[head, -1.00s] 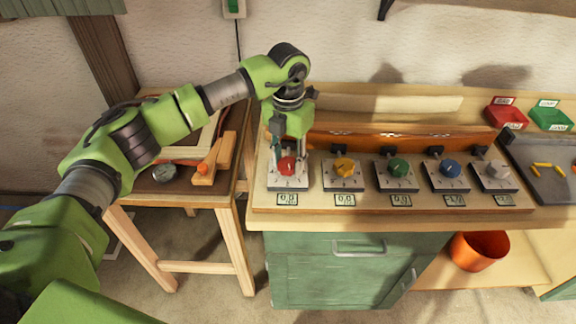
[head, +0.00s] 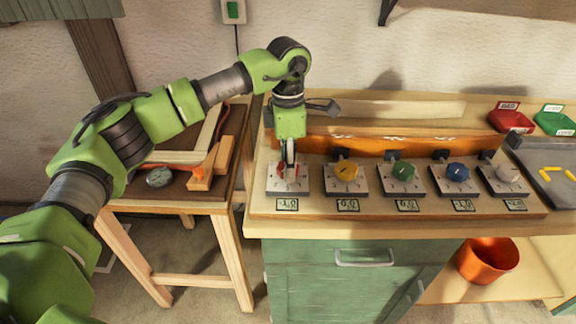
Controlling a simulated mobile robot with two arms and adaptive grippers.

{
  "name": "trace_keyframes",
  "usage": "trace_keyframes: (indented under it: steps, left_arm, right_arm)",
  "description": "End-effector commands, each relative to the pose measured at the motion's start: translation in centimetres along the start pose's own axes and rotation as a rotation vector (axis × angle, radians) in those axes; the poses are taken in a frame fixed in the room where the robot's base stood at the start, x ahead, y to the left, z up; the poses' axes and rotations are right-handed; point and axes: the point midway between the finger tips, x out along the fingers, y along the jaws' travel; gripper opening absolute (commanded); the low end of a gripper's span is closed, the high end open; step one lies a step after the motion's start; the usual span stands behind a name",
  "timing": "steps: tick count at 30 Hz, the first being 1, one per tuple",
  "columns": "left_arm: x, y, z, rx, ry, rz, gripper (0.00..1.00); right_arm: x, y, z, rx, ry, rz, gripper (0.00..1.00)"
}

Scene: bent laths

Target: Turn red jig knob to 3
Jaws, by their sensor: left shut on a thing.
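The red jig knob (head: 282,170) sits on its pale dial plate (head: 274,188) at the left end of a row of knobs on the bench. My left gripper (head: 290,172) points down from above and is shut on the red knob, covering part of it. The knob's pointer and the scale marks are too small and covered to read. A small display (head: 287,204) stands in front of the plate; its figures are not legible. My right gripper does not show.
Yellow (head: 346,170), green (head: 403,171), blue (head: 457,172) and white (head: 508,174) knobs continue the row to the right. An orange bent lath (head: 400,146) runs behind them. A side table (head: 150,206) with clamp and gauge stands left.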

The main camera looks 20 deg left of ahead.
Motion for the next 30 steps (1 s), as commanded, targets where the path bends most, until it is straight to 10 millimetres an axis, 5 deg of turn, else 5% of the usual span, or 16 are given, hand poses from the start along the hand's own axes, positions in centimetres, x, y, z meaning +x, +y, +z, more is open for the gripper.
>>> trace_keyframes:
  steps: [25, 26, 27, 30]
  left_arm:
    - [-0.14, 0.10, 0.01, 0.141, -0.002, 0.003, 0.14]
    - [-0.14, 0.10, 0.01, 0.141, -0.002, 0.003, 0.38]
    - [-0.14, 0.09, 0.01, 0.141, -0.002, 0.003, 0.48]
    - [-0.11, 0.08, 0.00, 0.141, -0.001, 0.002, 0.52]
  right_arm:
    - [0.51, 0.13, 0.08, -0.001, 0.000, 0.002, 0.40]
    - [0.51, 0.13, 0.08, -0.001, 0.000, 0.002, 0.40]
    - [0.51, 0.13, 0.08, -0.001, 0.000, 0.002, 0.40]
    - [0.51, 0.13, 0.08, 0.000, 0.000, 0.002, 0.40]
